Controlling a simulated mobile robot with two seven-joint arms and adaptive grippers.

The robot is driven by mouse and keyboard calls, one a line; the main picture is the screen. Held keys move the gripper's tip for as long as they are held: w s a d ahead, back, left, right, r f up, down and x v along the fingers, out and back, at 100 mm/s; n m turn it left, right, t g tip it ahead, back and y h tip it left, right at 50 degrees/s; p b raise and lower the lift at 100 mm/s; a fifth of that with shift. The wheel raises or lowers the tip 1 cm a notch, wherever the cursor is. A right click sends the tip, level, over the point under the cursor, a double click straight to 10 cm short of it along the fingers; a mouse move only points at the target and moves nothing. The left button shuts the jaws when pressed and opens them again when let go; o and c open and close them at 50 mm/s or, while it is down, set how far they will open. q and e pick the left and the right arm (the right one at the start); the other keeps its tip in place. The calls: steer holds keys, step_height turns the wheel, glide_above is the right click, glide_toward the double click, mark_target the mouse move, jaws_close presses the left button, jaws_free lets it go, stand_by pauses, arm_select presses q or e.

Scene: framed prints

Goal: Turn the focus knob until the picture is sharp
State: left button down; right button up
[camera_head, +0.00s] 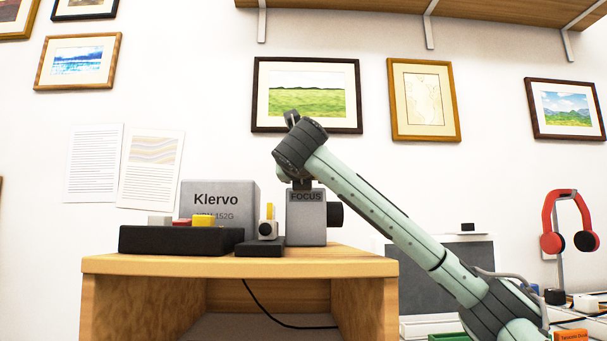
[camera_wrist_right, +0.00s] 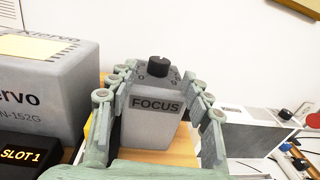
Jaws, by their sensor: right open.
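The focus unit is a grey box (camera_head: 305,222) marked FOCUS, standing at the right end of the wooden stand; a dark round part sticks out of its right side. In the right wrist view its black focus knob (camera_wrist_right: 158,68) sits upright on top with small marks around it. My right gripper (camera_wrist_right: 158,76) is open, its fingers on either side of the box top and knob. I see no clear contact with the knob. In the head view my right arm comes down over the box, and hides the knob. My left gripper is not in view.
A grey Klervo box (camera_head: 245,197), a black unit (camera_head: 180,240) with coloured blocks, and a small device with a yellow lever (camera_head: 269,212) stand close left on the wooden stand (camera_head: 240,266). Red headphones (camera_head: 551,222) hang at right. Framed prints hang behind.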

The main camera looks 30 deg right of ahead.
steer(key=v, duration=0.5)
stand_by(0.5)
